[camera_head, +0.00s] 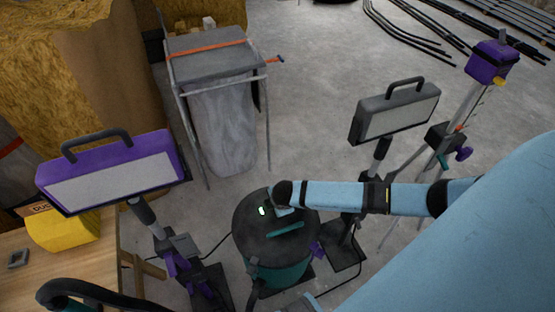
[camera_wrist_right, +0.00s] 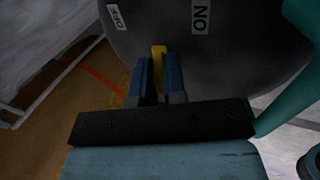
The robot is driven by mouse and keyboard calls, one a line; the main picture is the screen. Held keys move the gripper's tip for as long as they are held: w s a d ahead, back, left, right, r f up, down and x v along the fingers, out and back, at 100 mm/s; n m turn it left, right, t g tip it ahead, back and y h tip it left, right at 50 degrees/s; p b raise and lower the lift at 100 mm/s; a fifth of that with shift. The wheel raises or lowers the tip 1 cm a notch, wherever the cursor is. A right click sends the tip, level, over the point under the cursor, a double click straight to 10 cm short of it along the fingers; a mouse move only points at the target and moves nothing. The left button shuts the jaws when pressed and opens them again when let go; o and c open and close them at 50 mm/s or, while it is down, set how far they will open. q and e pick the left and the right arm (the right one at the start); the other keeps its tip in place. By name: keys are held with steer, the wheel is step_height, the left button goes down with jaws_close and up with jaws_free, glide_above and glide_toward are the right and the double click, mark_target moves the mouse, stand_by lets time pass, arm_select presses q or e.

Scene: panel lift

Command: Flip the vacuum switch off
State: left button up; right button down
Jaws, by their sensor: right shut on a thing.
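The vacuum (camera_head: 253,235) has a dark round lid and a teal body, and stands on the floor in the lower middle of the head view. My right arm reaches in from the right to the lid. In the right wrist view, the blue fingers of my right gripper (camera_wrist_right: 158,77) are closed around a yellow switch lever (camera_wrist_right: 158,51). The lever sits between an OFF label (camera_wrist_right: 117,17) on the left and an ON label (camera_wrist_right: 200,16) on the right. My left gripper is not in view.
A purple work lamp (camera_head: 115,180) stands left of the vacuum and a grey one (camera_head: 395,115) to the right. A waste-bag stand (camera_head: 215,60) is behind. A wooden table (camera_head: 75,265) is at lower left. Open concrete floor lies behind the vacuum.

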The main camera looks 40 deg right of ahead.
steer(key=shift+w+r+g+p, duration=0.3)
steer(key=shift+r+g+p, duration=0.3)
steer(key=shift+p, duration=0.5)
steer(key=shift+w+d+f+g+y+p, duration=0.1)
steer(key=shift+w+f+g+y+p, duration=0.1)
steer(key=shift+g+y+p, duration=0.3)
steer(key=shift+w+f+g, duration=0.15)
steer(key=shift+w+g, duration=0.1)
steer(key=shift+g, duration=0.75)
steer(key=g, duration=0.1)
steer(key=w+g+b, duration=0.1)
steer(key=g, duration=0.1)
steer(key=shift+d+f+y, duration=0.15)
steer(key=shift+f+y, duration=0.2)
steer(key=shift+y, duration=0.05)
steer(key=shift+w+d+f+g+y+b, duration=0.1)
steer(key=shift+w+g+y+b, duration=0.05)
steer(key=shift+g+b, duration=0.5)
steer(key=shift+w+d+g+y+b, duration=0.1)
steer(key=shift+w+g+y+b, duration=0.05)
steer(key=shift+g+b, duration=0.5)
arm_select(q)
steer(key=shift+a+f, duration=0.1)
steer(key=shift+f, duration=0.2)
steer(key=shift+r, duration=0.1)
arm_select(e)
steer(key=shift+g, duration=0.3)
steer(key=c, duration=1.5)
jaws_free()
